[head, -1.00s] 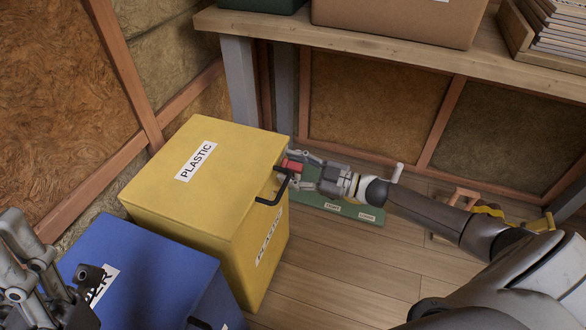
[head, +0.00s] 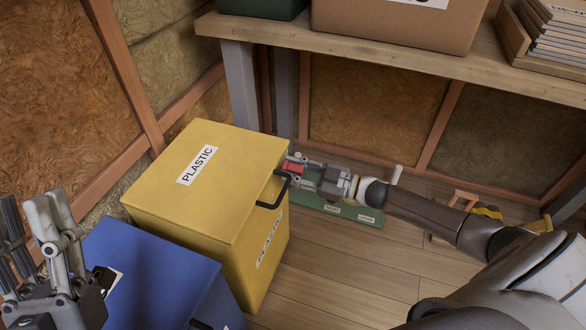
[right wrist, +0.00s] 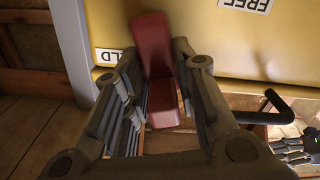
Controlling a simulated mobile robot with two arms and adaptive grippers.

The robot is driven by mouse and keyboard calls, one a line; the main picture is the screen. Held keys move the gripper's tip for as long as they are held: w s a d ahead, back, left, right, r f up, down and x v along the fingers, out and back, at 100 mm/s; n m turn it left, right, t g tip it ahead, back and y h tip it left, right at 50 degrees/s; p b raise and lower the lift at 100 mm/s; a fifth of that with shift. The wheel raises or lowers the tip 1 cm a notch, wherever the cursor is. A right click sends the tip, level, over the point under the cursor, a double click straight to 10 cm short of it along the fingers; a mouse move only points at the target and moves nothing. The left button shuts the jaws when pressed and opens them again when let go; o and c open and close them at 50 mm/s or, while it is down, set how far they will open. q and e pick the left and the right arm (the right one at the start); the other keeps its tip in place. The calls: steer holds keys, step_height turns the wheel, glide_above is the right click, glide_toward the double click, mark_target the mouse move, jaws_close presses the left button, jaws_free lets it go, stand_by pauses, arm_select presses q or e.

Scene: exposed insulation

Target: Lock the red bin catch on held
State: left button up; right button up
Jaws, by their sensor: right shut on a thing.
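The yellow plastic bin (head: 262,234) stands at the middle left of the head view, its lid shut. The red catch (head: 292,168) is on the bin's right side, close to the black handle. My right gripper (head: 293,167) is shut on the catch. In the right wrist view the catch (right wrist: 152,45) stands between the fingers (right wrist: 160,95), which hide part of it. A label ending in "LD" (right wrist: 107,56) lies left of the catch, partly hidden; a "FREE" label (right wrist: 245,4) lies to its upper right. My left gripper (head: 35,205) is open and empty.
A blue bin (head: 160,270) stands in front of the yellow one. The black handle (head: 272,197) sticks out beside the catch. A wooden shelf (head: 400,55) with boxes runs behind. A green labelled board (head: 335,206) lies on the floor.

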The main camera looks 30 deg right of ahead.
steer(key=shift+w+d+r+m+p, duration=0.1)
steer(key=shift+w+d+m+p, duration=0.05)
steer(key=shift+m+p, duration=0.45)
steer(key=shift+w+d+m+p, duration=0.1)
steer(key=shift+d+m+p, duration=0.05)
steer(key=shift+m+p, duration=0.4)
arm_select(q)
steer(key=w+f+g+y, duration=0.2)
steer(key=w+f+g, duration=0.4)
steer(key=f, duration=0.2)
steer(key=shift+w+d+f+y, duration=0.25)
steer(key=shift+w+d+y, duration=0.05)
steer(key=shift+w+y, duration=0.1)
arm_select(e)
steer(key=o, duration=1)
